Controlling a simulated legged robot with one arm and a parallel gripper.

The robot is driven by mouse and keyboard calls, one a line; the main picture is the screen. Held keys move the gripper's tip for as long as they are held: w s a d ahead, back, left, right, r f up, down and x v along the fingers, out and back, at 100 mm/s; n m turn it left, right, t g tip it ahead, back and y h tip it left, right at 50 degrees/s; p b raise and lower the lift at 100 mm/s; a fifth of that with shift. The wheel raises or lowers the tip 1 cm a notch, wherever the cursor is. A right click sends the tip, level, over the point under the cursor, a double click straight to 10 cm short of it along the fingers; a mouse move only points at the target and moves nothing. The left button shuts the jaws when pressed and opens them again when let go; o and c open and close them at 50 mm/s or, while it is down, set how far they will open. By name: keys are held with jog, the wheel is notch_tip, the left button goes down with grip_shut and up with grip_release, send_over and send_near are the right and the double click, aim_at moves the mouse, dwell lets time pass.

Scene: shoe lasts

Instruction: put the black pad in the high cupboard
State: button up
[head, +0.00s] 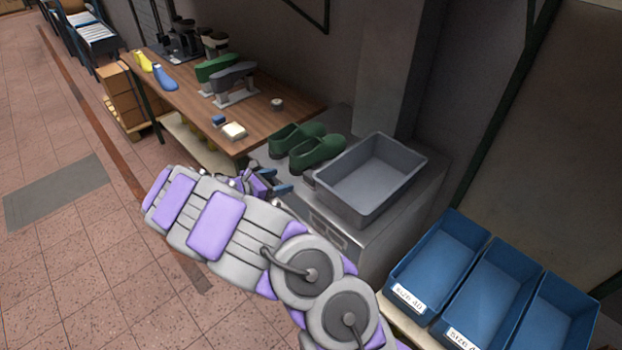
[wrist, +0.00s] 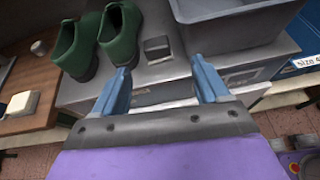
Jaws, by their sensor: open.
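A small black pad (wrist: 157,47) with a grey edge lies on the grey metal cabinet top, between the green shoes and the grey bin in the wrist view. I cannot clearly make it out in the head view. My gripper (wrist: 160,66) is open and empty, with its two blue fingers apart and pointing toward the pad from the near side. In the head view my gripper (head: 280,186) is partly hidden by my arm, at the cabinet's front edge. I cannot make out a high cupboard in either view.
Green shoes (head: 316,152) and a grey bin (head: 388,196) stand on the metal cabinet (head: 330,226). Blue bins (head: 440,255) stand at the lower right. A wooden bench (head: 175,90) holding shoe lasts and tools is behind left. The tiled floor (head: 60,270) at left is clear.

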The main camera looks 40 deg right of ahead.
aim_at(307, 177)
jog(key=shift+n+t, duration=0.3)
jog(key=shift+n, duration=0.2)
jog(key=b+x, duration=0.1)
jog(key=x, duration=0.3)
jog(key=f+x, duration=0.1)
jog(key=x, duration=0.3)
jog(key=w+b+x, duration=0.1)
jog(key=x, duration=0.3)
jog(key=shift+a+f+b, duration=0.25)
jog(key=shift+f+b, duration=0.1)
jog(key=shift+f, duration=0.1)
jog(key=b+x, duration=0.1)
jog(key=x, duration=0.1)
jog(key=f+x, duration=0.1)
jog(key=x, duration=0.1)
jog(key=shift+b, duration=0.35)
jog(key=shift+d+f, duration=0.1)
jog(key=shift+d, duration=0.4)
jog(key=c, duration=0.9)
jog(key=shift+o, duration=0.2)
notch_tip(307, 177, up, 18)
jog(key=p, duration=0.4)
